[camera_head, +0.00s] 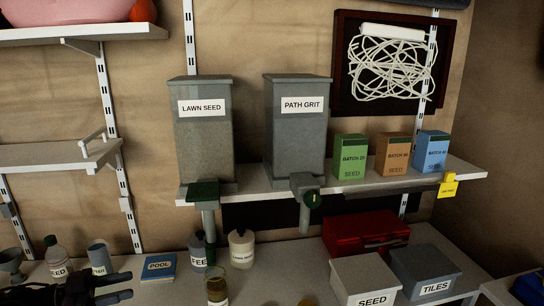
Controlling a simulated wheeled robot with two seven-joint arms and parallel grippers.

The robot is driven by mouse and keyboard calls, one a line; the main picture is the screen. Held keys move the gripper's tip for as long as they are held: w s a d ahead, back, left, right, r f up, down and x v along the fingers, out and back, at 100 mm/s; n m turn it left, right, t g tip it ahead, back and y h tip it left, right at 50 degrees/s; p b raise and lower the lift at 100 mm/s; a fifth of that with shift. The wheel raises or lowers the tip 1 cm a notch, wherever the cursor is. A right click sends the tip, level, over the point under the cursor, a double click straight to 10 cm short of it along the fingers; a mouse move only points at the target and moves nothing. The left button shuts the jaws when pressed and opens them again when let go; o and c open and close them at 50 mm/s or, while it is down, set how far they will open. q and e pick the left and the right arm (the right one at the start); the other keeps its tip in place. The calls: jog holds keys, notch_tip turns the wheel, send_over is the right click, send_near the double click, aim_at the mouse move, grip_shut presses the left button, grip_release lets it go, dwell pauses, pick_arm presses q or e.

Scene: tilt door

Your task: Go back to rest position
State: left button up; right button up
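My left gripper (121,287) is at the lower left, low over the front of the workbench. Its two dark fingers point right with a gap between them, and nothing shows in the gap. My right gripper is out of view. A LAWN SEED hopper (205,143) and a PATH GRIT hopper (297,149) stand on the shelf, each with a grey spout below it. A green flap (203,192) sits at the LAWN SEED spout. A glass (217,291) with some contents stands below that spout, apart from my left gripper.
Bottles, a grey cup (98,258) and a blue POOL packet (159,267) are near my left gripper. A SEED box (365,280), a TILES box (425,272) and a red case (365,232) fill the right. The shelf (255,183) overhangs the bench.

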pick_arm(q)
jog(key=d+f+n+t+y, duration=0.3)
jog(key=d+f+y, duration=0.5)
jog(key=d+f, duration=0.75)
jog(key=s+d+r+n+g+y, duration=0.2)
jog(key=s+n+g+y, duration=0.55)
jog(key=s, duration=1.35)
notch_tip(320, 180, down, 28)
jog(key=g, duration=0.2)
jog(key=s+a+f, duration=0.1)
jog(key=s+f, duration=0.9)
jog(key=s+a+f+g, duration=0.1)
jog(key=s+a+f, duration=0.1)
jog(key=s+f, duration=0.8)
jog(key=shift+s+a+f, duration=0.3)
jog(key=shift+s, duration=0.4)
